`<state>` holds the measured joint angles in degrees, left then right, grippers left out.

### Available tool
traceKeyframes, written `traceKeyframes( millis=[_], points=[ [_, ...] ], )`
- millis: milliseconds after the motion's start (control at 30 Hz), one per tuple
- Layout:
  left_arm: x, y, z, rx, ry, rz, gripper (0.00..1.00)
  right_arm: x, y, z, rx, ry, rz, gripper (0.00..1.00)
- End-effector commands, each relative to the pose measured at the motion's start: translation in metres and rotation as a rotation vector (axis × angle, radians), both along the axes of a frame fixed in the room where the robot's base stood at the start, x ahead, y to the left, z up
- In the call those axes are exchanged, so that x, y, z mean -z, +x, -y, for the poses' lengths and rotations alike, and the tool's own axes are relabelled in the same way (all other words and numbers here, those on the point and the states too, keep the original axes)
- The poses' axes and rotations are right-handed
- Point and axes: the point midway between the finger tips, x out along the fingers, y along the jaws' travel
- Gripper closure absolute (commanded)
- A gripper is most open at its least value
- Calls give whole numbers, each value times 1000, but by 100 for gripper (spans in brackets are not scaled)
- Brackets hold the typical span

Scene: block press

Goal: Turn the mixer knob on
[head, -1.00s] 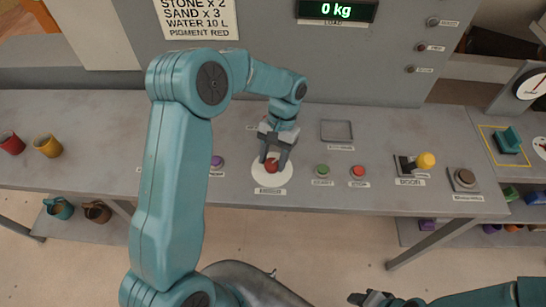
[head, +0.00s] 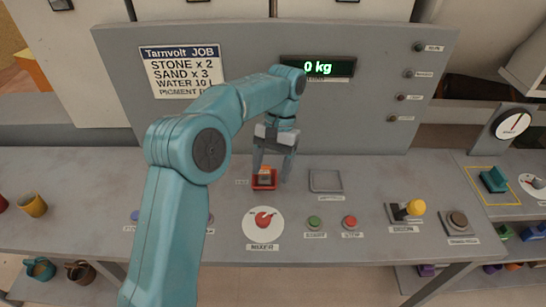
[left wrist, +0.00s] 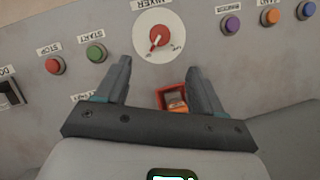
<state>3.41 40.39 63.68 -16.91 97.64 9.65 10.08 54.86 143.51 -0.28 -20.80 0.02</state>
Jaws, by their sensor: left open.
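The mixer knob (head: 264,222) is a red dial on a round white plate above the MIXER label. It also shows at the top of the left wrist view (left wrist: 158,38), uncovered. Its pointer is small, and I cannot read the marks around it clearly. My left gripper (head: 273,178) is open and empty, behind the knob and apart from it, with its fingers around the area of a small red tray (head: 264,187). In the left wrist view the fingers (left wrist: 160,68) are spread wide, with the knob beyond their tips. My right gripper is not in view.
A green start button (head: 314,223) and a red stop button (head: 350,222) stand right of the knob. An orange item (head: 264,175) lies in the red tray. A yellow-handled door lever (head: 414,208) is farther right. The upright panel (head: 370,100) rises behind the bench.

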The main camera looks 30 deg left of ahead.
Motion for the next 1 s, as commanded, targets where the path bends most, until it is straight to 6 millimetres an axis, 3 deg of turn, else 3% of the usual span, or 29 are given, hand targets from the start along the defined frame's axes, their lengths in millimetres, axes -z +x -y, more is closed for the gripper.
traceKeyframes(
  millis=[233, 800, 867, 1000],
  points=[
    [-24, 10, -1, 1, 0, 1, 32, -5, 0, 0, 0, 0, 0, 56],
    [-26, 10, -2, 0, 1, 0, 32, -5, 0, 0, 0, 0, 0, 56],
    [-30, 10, -2, 0, 1, 0, 32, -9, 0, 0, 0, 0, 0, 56],
    [-56, 10, -2, 0, 1, 1, 32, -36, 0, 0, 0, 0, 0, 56]
  ],
)
